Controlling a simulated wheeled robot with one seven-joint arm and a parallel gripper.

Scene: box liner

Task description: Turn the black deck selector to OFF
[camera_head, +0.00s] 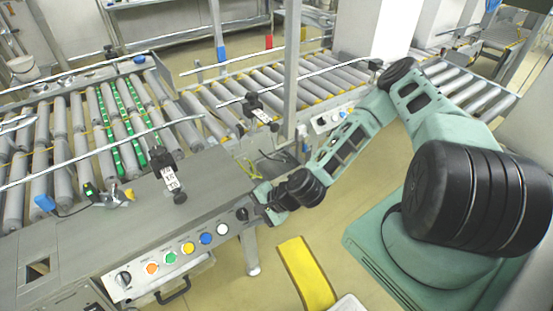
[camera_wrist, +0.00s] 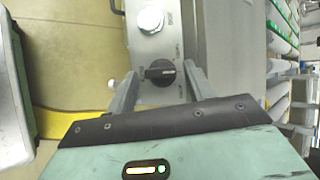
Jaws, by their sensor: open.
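The black deck selector (camera_wrist: 160,73) is a round knob with a raised bar on the grey panel in the wrist view. It also shows at the right end of the button panel in the head view (camera_head: 241,214). My gripper (camera_wrist: 161,71) is open, with one finger on each side of the knob and a gap between each finger and it. In the head view my gripper (camera_head: 257,206) is right at the selector, partly hidden by my wrist. Small labels surround the knob but are too blurred to read. Whether the fingers reach its depth cannot be told.
A white button (camera_head: 222,229) sits just left of the selector, then blue, yellow, green and orange ones. Another black knob (camera_head: 123,279) is at the panel's left end. A black handle (camera_head: 173,292) juts out below. Roller conveyors (camera_head: 90,130) lie behind.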

